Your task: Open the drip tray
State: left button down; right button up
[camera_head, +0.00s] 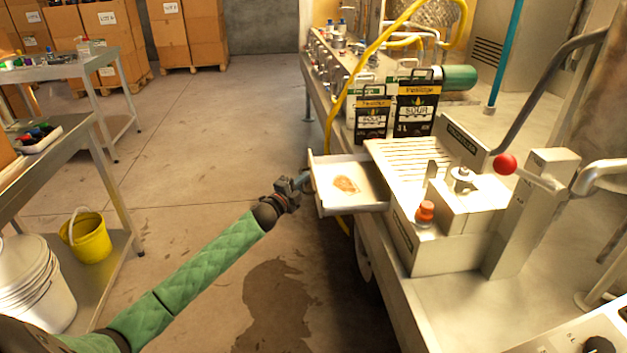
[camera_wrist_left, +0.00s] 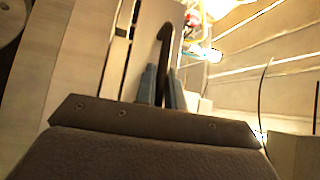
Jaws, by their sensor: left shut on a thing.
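The drip tray (camera_head: 346,185) is a pale, shallow drawer with an orange-brown stain on its floor. It sticks out to the left from under the slatted top of the press (camera_head: 412,158), so its inside shows. My left gripper (camera_head: 303,181) is at the tray's left front face, shut on its handle. In the left wrist view the dark curved handle (camera_wrist_left: 165,40) runs between the two blue-grey fingers of the gripper (camera_wrist_left: 161,85). The handle is mostly hidden by the fingers in the head view. My right gripper is in neither view.
A yellow hose (camera_head: 345,95) hangs over the bench edge.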

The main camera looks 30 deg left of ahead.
pick_arm(q)
jog(key=shift+s, duration=0.1)
jog(key=c, duration=1.5)
grip_release()
jog(key=shift+a, duration=0.1)
jog(key=shift+f, duration=0.1)
